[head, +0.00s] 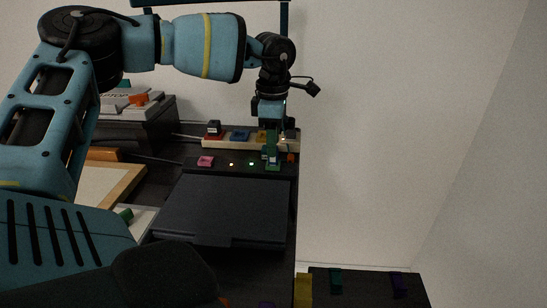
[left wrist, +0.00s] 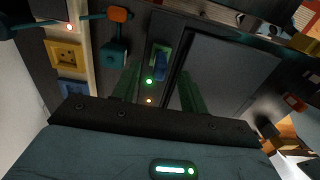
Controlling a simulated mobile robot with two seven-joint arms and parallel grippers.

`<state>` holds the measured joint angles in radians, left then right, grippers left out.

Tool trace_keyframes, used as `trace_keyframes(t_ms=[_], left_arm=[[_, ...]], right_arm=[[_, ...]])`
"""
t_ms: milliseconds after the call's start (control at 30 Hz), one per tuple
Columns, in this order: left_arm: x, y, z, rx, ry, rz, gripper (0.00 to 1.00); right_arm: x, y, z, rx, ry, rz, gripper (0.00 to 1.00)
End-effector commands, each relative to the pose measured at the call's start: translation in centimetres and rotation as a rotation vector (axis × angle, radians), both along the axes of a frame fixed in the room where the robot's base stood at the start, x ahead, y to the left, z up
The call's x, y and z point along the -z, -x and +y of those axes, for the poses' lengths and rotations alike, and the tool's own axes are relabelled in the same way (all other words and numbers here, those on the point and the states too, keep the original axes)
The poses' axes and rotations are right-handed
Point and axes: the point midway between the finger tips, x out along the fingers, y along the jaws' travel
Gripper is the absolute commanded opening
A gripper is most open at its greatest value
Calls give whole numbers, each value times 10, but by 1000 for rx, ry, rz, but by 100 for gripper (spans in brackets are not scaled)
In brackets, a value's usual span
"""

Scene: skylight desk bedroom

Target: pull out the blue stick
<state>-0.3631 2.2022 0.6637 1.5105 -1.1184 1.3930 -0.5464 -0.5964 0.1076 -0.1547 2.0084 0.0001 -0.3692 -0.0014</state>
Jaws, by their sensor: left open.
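My left gripper (head: 272,155) hangs fingers-down over the far right end of the dark desk, by the strip of coloured blocks. In the left wrist view its two green fingers (left wrist: 160,82) are apart with nothing clearly between them. A small blue piece (left wrist: 161,68) with a green part beside it lies just beyond the fingertips, at the edge of a dark panel. It may be the blue stick; I cannot tell whether it is plugged in. A blue square block (head: 240,135) sits on the strip. My right gripper is not in view.
A pale strip (head: 225,143) carries red, blue and yellow blocks at the back. A pink piece (head: 205,161) lies before it, beside small lights. A closed dark laptop (head: 222,208) fills the near desk. A lower dark surface (head: 365,290) stands at bottom right.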

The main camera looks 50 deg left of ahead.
Motion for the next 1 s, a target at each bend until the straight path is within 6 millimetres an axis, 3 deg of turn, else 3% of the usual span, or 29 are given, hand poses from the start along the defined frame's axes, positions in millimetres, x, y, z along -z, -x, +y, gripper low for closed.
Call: trace_keyframes(t_ms=[100, 300, 1000], left_arm=[[21, -1, 0, 0, 0, 5, 44], [34, -1, 0, 0, 0, 4, 44], [36, 0, 0, -1, 1, 1, 44]], right_arm=[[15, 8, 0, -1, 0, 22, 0], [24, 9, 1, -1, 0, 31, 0], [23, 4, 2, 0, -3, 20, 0]])
